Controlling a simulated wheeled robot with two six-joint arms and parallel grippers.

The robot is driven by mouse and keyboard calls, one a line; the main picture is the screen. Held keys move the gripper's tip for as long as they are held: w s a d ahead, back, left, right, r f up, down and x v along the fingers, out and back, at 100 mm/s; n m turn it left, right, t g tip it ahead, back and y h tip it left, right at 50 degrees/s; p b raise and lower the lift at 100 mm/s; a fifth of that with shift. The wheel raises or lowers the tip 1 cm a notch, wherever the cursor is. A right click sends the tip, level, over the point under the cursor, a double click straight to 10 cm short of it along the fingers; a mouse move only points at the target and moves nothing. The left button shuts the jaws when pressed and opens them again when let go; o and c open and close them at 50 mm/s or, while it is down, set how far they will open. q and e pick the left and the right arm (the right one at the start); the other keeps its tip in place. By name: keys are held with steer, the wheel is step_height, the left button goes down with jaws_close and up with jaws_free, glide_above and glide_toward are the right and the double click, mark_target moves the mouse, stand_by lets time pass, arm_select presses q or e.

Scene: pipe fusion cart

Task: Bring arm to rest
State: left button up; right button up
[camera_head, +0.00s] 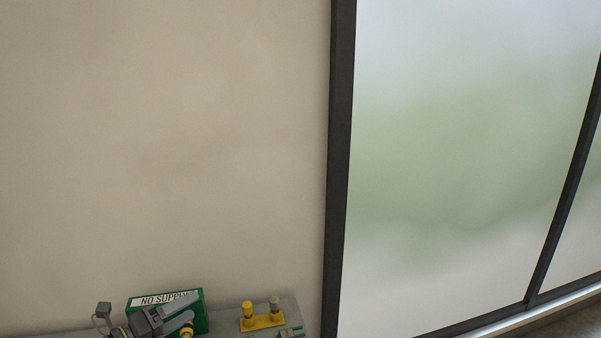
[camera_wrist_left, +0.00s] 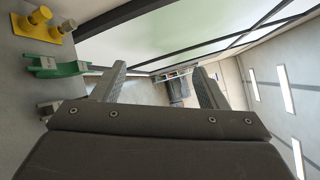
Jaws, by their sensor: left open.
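My left gripper (camera_head: 193,305) is low in the head view, above the left part of a grey cart top (camera_head: 228,326). Its two fingers are apart, and nothing shows between them. In the left wrist view my left gripper (camera_wrist_left: 158,70) is also open and empty, with the room beyond its fingertips. My right gripper is in neither view.
A green box with a "NO SUPP..." label (camera_head: 150,300) stands behind the left gripper, partly hidden. A yellow holder (camera_head: 262,321) with two posts and a small green part (camera_head: 291,332) are to its right. A wall and a dark-framed frosted window (camera_head: 460,150) stand behind.

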arm_select(q)
steer(key=s+a+r+n+t+y, duration=0.5)
steer(key=n+t+y, duration=0.3)
steer(key=n, duration=0.5)
steer(key=s+a+f+n+g+y, duration=0.4)
steer(key=s+a+f+n+y, duration=0.45)
steer(key=n, duration=0.45)
steer(key=s+d+f+n+g+h, duration=0.1)
steer(key=s+d+f+n+g, duration=0.25)
steer(key=s+f+g, duration=0.55)
steer(key=s+d+f+n+g+h, duration=0.25)
steer(key=s+d+f+g, duration=0.2)
steer(key=s, duration=0.75)
step_height(320, 180, down, 33)
steer(key=s+a+g+b, duration=0.1)
steer(key=a+b, duration=0.1)
steer(key=b, duration=0.5)
steer(key=s+f+b, duration=0.3)
steer(key=s+f, duration=0.4)
steer(key=f, duration=0.4)
steer(key=s+d+f+g+b, duration=0.1)
steer(key=s+f+b, duration=0.2)
steer(key=s+f, duration=0.5)
step_height(320, 180, down, 3)
steer(key=shift+d+b, duration=0.15)
steer(key=shift+b, duration=0.15)
